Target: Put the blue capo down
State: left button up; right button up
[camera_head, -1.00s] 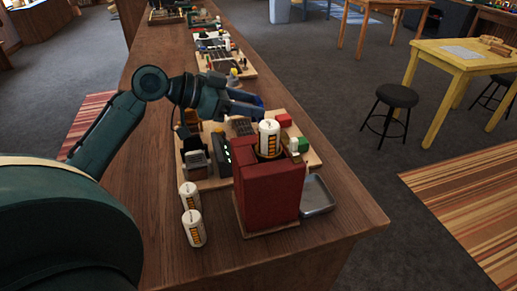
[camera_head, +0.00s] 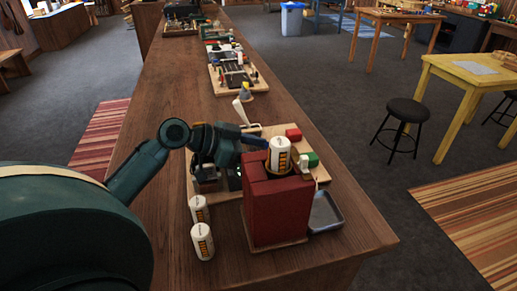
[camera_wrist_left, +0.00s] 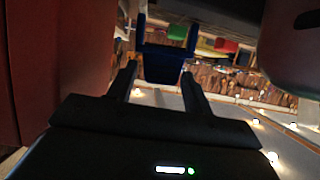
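The blue capo (camera_head: 254,140) shows in the head view at the end of my left arm, behind and left of a white cylinder. My left gripper (camera_head: 240,139) is above the wooden board (camera_head: 266,131) on the counter. I cannot tell whether the capo touches the board. My right gripper is in neither view.
A red block (camera_head: 277,207) with a white cylinder (camera_head: 279,155) on top stands in front of the board. Two white cylinders (camera_head: 202,241) stand left of it. A metal tray (camera_head: 325,212) lies right. Red (camera_head: 293,135) and green (camera_head: 312,159) blocks sit on the board.

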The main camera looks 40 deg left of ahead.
pick_arm(q)
jog(key=o, duration=0.3)
jog(key=b+v, duration=0.2)
jog(key=v, duration=1)
dwell(0.5)
